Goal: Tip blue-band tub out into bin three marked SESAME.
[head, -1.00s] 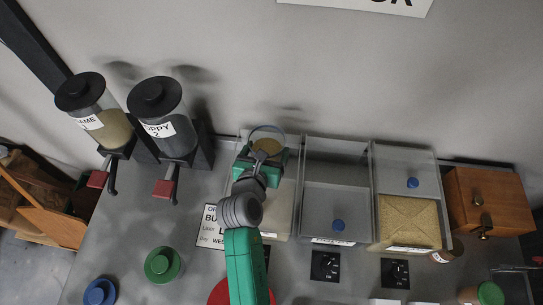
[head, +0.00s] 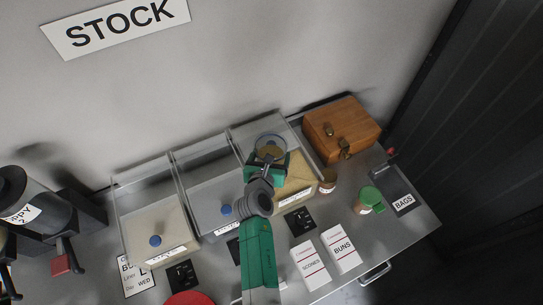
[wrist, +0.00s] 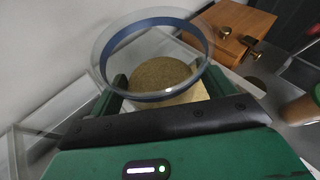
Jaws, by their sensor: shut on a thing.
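The blue-band tub (head: 270,140) is clear, with a dark blue band near its rim and tan-brown grains in the bottom. My gripper (head: 267,160) is shut on it and holds it about upright. In the wrist view I look into the tub's open mouth (wrist: 152,96), and the grains lie inside. Bin three (head: 243,128) is the rightmost of three clear-walled bins; tan grain shows at its front. In the head view the tub and gripper overlap the bin's middle and hide part of it. Its front label (head: 296,200) is too small to read.
The left bin (head: 150,180) and middle bin (head: 198,157) have blue knobs. A wooden box (head: 342,128) stands right of bin three.

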